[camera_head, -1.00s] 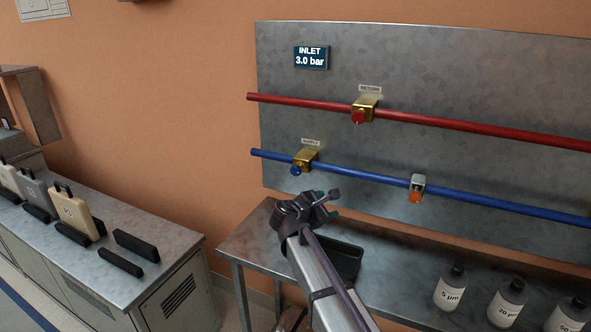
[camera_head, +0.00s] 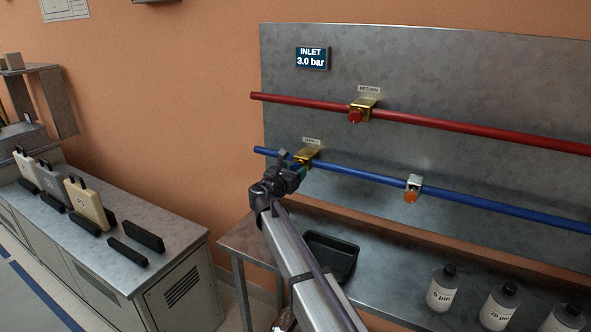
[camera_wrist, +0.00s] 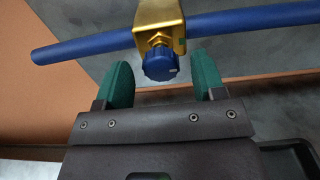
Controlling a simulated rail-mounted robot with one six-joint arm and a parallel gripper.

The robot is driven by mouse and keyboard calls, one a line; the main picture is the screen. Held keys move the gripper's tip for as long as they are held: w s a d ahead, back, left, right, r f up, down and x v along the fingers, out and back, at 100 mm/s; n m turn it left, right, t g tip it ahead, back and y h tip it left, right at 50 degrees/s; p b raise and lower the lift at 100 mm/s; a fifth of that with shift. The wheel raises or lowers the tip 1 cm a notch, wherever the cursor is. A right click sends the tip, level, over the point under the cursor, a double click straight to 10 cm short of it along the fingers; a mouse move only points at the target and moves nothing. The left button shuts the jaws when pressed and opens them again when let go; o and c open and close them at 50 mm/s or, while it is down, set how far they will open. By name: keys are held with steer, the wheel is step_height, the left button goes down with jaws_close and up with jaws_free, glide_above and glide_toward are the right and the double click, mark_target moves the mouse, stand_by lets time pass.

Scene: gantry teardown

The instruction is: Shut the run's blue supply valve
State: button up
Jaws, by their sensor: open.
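The blue supply valve has a brass body (camera_head: 308,154) on the blue pipe (camera_head: 400,182), under a small SUPPLY label. In the wrist view its blue knob (camera_wrist: 160,64) hangs below the brass body (camera_wrist: 160,22), with a pale mark on its face. My gripper (camera_head: 290,160) is at the valve and hides the knob in the head view. In the wrist view my gripper (camera_wrist: 163,82) is open, with one green finger on each side just below the knob. The fingers look apart from the knob; depth is hard to tell.
A red return valve (camera_head: 356,115) sits on the red pipe (camera_head: 430,120) above. An orange-knobbed fitting (camera_head: 412,190) is farther right on the blue pipe. The inlet display (camera_head: 312,58) reads 3.0 bar. A black tray (camera_head: 330,252) and labelled bottles (camera_head: 442,290) stand on the bench below.

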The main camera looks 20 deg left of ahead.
steer(key=shift+w+d, duration=0.2)
steer(key=shift+w, duration=0.8)
steer(key=shift+c, duration=0.2)
steer(key=c, duration=0.9)
